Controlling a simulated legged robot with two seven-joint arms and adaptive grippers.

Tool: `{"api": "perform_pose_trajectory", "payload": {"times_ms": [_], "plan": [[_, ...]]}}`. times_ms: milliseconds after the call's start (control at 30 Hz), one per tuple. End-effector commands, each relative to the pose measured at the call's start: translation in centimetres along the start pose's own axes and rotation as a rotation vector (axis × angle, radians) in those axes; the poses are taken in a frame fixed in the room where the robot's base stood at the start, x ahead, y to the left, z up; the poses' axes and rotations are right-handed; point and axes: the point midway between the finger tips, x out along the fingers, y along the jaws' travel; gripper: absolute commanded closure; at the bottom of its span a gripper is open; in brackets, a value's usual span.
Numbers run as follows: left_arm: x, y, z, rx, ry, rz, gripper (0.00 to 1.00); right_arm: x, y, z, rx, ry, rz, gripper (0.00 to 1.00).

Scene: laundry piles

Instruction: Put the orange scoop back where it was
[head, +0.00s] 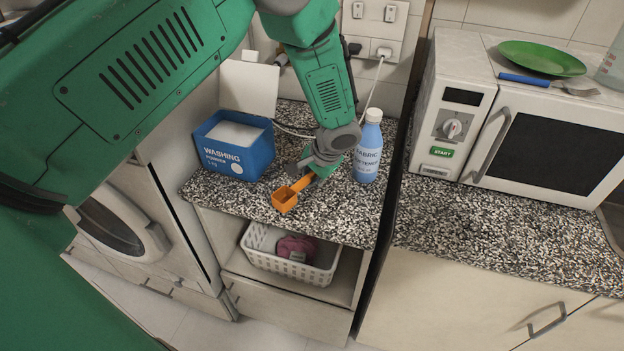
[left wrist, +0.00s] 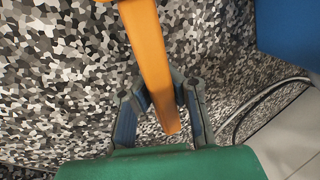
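The orange scoop (head: 285,199) is at the front edge of the speckled counter, its handle pointing back and to the right. My left gripper (head: 312,172) is at the handle end, low over the counter. In the left wrist view the scoop's handle (left wrist: 150,50) runs between the two fingers of the left gripper (left wrist: 160,88), which close in on both its sides. I cannot tell whether the scoop touches the counter. The blue washing powder box (head: 232,158) stands behind and left of the scoop, its white lid raised and white powder inside. My right gripper is not in view.
A blue fabric softener bottle (head: 368,150) stands close to the right of my left gripper. A white basket (head: 262,245) with a pink item is on the shelf below. A microwave (head: 545,135) carrying a green plate (head: 541,56) is on the right. A cable runs behind the gripper.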

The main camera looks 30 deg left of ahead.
Motion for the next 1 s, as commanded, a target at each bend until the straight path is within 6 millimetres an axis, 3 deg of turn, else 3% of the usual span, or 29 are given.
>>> {"api": "perform_pose_trajectory", "payload": {"times_ms": [67, 167, 633, 767, 1000], "plan": [[0.1, 0.1, 0.0, 0.001, 0.0, -0.001, 1.0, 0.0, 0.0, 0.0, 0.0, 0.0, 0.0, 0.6], [0.0, 0.2, 0.0, 0.002, 0.0, -0.002, 0.74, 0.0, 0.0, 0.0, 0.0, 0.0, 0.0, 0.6], [-0.4, -0.2, 0.0, 0.0, 0.0, 0.001, 0.74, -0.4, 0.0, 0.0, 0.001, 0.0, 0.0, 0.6], [-2.1, -0.5, -0.1, 0.001, 0.004, 0.001, 0.74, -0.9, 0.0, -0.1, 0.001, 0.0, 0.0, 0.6], [-7.5, -0.4, -0.1, 0.001, 0.006, -0.002, 0.74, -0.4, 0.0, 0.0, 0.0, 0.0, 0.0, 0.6]]}}
